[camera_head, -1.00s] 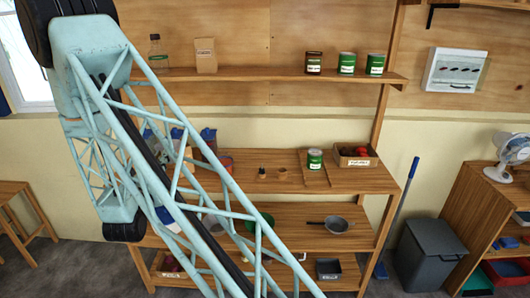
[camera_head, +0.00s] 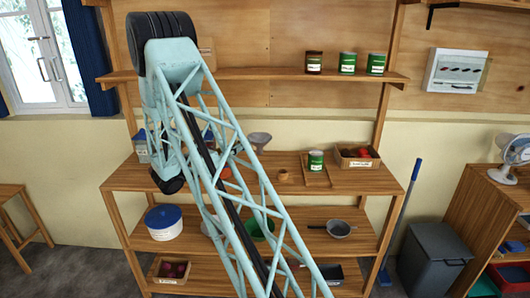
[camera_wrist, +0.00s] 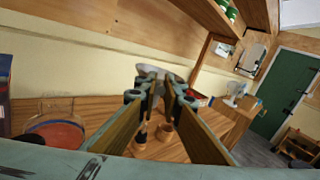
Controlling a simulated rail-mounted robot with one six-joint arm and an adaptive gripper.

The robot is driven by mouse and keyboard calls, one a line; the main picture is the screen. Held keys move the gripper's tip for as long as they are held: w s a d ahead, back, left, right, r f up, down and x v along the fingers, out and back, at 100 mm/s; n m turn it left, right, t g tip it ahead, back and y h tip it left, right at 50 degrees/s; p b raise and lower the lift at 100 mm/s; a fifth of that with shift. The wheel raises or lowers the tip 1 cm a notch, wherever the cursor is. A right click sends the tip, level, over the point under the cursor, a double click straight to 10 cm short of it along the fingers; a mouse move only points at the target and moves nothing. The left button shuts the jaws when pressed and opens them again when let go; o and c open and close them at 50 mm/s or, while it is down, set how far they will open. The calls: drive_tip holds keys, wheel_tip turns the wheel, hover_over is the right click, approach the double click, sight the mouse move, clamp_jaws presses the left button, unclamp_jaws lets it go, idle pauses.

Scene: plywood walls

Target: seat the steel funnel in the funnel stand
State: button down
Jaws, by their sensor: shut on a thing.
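The steel funnel (camera_head: 260,138) is grey and shows above the worktop shelf in the head view, just right of my arm. In the wrist view the grey funnel (camera_wrist: 148,70) is at the tips of my gripper (camera_wrist: 161,84), which is shut on it. The fingers cover part of it. A small round wooden piece (camera_head: 283,175), which looks like the funnel stand, is on the worktop below and right of the funnel. It also shows between the fingers in the wrist view (camera_wrist: 166,130). The funnel is apart from it, up in the air.
A small dark-topped object (camera_wrist: 142,135) stands beside the wooden piece. A green tin (camera_head: 316,160) on a wooden tray and a box of red items (camera_head: 357,156) are to the right. The upper shelf (camera_head: 250,74) overhangs the worktop.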

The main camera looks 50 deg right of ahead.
drive_tip(key=s+d+f+m+g+y+b, duration=0.1)
drive_tip(key=s+d+f+m+g, duration=0.1)
drive_tip(key=s+d, duration=0.4)
drive_tip(key=shift+d+m+g, duration=0.35)
drive_tip(key=shift+m+g, duration=0.15)
drive_tip(key=shift+g, duration=0.6)
drive_tip(key=shift+f, duration=0.1)
